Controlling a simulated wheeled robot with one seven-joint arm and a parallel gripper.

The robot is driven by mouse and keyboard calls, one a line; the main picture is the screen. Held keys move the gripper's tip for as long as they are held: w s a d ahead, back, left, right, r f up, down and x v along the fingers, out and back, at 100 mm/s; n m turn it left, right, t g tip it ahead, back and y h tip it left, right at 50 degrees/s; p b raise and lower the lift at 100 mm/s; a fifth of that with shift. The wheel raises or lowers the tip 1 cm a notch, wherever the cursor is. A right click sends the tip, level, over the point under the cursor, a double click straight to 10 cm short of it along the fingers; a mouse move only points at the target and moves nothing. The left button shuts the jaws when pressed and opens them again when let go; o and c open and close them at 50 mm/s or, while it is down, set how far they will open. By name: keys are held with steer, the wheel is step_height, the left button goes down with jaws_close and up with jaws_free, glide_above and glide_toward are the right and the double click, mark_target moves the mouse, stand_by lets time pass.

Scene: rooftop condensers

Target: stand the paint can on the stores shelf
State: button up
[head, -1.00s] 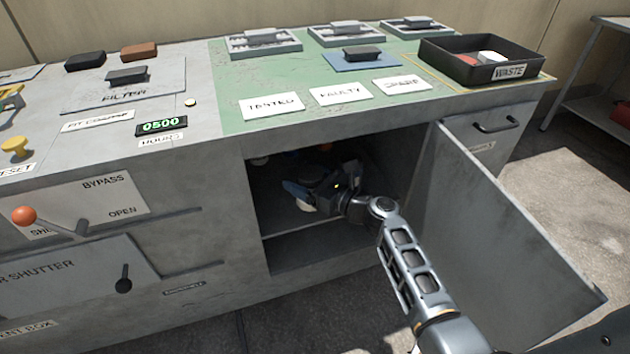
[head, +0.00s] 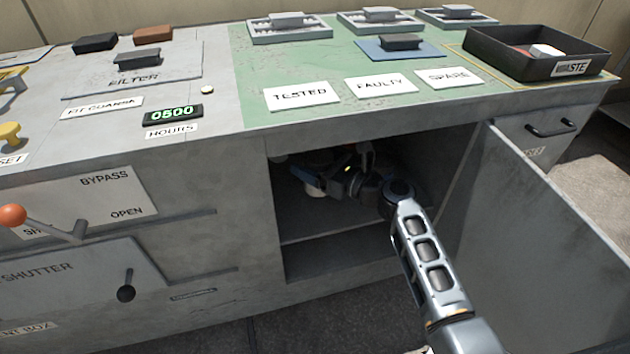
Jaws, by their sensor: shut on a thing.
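My gripper (head: 328,180) is inside the open, dark cupboard under the bench. It is shut on a pale, rounded thing (head: 318,191), probably the paint can, mostly hidden by the fingers and shadow. A shelf board (head: 310,234) crosses the cupboard, probably the stores shelf, and my gripper is above it. I cannot tell whether the held thing touches the board.
The cupboard door (head: 530,240) stands open to the right of my arm. The bench top (head: 250,100) overhangs the opening. On it are a black waste tray (head: 500,60), label cards and grey-handled trays. The lower compartment (head: 330,258) looks empty.

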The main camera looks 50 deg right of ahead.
steer(key=shift+f+b, duration=1.2)
steer(key=shift+f, duration=1.1)
steer(key=shift+f, duration=0.2)
steer(key=o, duration=1.2)
steer(key=shift+o, duration=0.2)
steer(key=shift+r, duration=0.2)
steer(key=shift+s, duration=0.3)
steer(key=s+p, duration=0.1)
steer(key=s, duration=0.2)
steer(key=s+p, duration=0.1)
steer(key=s, duration=0.3)
steer(key=s+p, duration=0.1)
steer(key=s, duration=0.3)
steer(key=shift+s+d+p, duration=0.2)
steer(key=shift+d+p, duration=0.15)
steer(key=shift+d, duration=0.05)
